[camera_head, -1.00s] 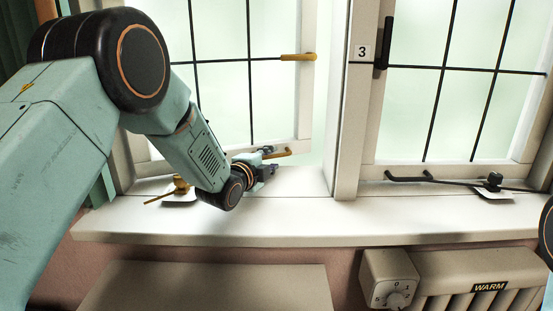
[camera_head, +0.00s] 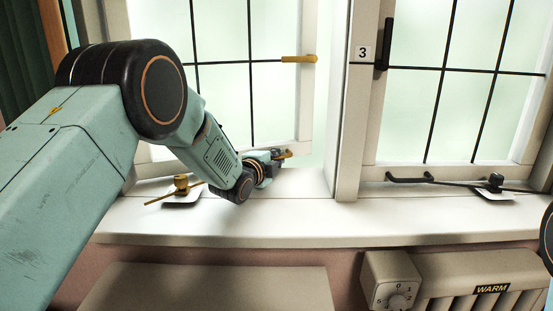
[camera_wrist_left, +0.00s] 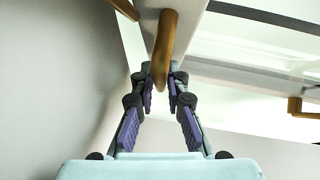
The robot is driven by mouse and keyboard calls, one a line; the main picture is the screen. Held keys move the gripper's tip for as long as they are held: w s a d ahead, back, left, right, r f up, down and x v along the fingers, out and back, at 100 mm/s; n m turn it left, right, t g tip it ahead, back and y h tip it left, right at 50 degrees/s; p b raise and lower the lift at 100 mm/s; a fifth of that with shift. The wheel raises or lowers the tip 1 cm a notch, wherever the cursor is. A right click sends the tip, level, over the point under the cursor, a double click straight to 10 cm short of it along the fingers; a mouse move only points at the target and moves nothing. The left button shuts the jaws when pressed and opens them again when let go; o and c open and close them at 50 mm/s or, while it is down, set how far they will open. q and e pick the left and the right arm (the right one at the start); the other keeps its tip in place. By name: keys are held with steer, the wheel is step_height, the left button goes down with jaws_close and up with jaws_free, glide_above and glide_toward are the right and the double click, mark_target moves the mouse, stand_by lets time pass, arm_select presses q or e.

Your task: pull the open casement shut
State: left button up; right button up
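The open casement (camera_head: 228,159) is the left white-framed window with dark glazing bars. Its right edge stands apart from the middle post. A brass latch handle (camera_head: 299,59) is on its right side. A brass pull (camera_head: 289,154) is at its lower right corner. My left gripper (camera_head: 279,156) is at this pull, above the sill. In the left wrist view, the brass pull (camera_wrist_left: 165,48) reaches between the two purple-padded fingers (camera_wrist_left: 161,84). The fingers are apart, with a narrow gap beside the pull; firm contact does not show. My right gripper is out of view.
The sill's middle is clear.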

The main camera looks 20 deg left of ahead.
mark_target(275, 197)
arm_select(q)
jaws_close()
stand_by(0.3)
steer(key=shift+s, duration=0.3)
steer(key=s+d+m+h+p, duration=0.1)
steer(key=s, duration=0.3)
steer(key=s+d+m+g+h+p, duration=0.1)
steer(key=s+h+p, duration=0.1)
steer(key=s, duration=0.2)
steer(key=s+d+m+h+p, duration=0.1)
steer(key=s+m+h+p, duration=0.1)
steer(key=s, duration=0.2)
steer(key=shift+s+d+g, duration=0.1)
steer(key=shift+g, duration=0.3)
steer(key=shift+s+d+f+h, duration=0.15)
steer(key=shift+s+f+h, duration=0.1)
steer(key=shift+h, duration=0.15)
